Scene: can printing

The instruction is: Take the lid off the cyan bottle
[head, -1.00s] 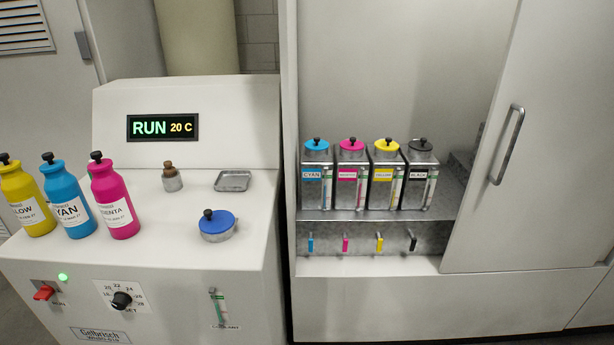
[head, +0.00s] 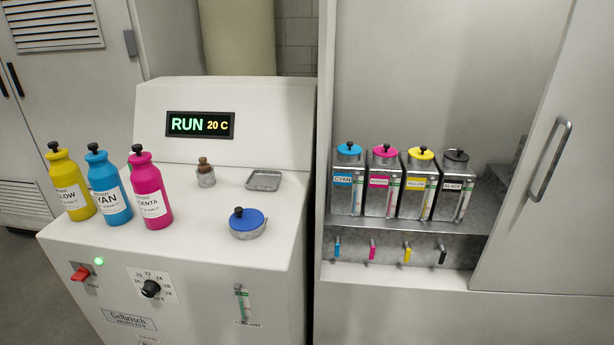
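The cyan bottle (head: 109,194) stands upright on top of the white machine, between the yellow bottle (head: 71,186) and the magenta bottle (head: 149,192). The bottle's white label is partly visible and reads "YAN". Neither of my grippers shows in the head view.
The white machine (head: 205,270) also bears a blue-lidded pot (head: 248,224), a small metal jar with a brown top (head: 205,174) and a shallow metal tray (head: 264,180). In the cabinet on the right, cyan, magenta, yellow and black tanks stand on a metal shelf (head: 400,222).

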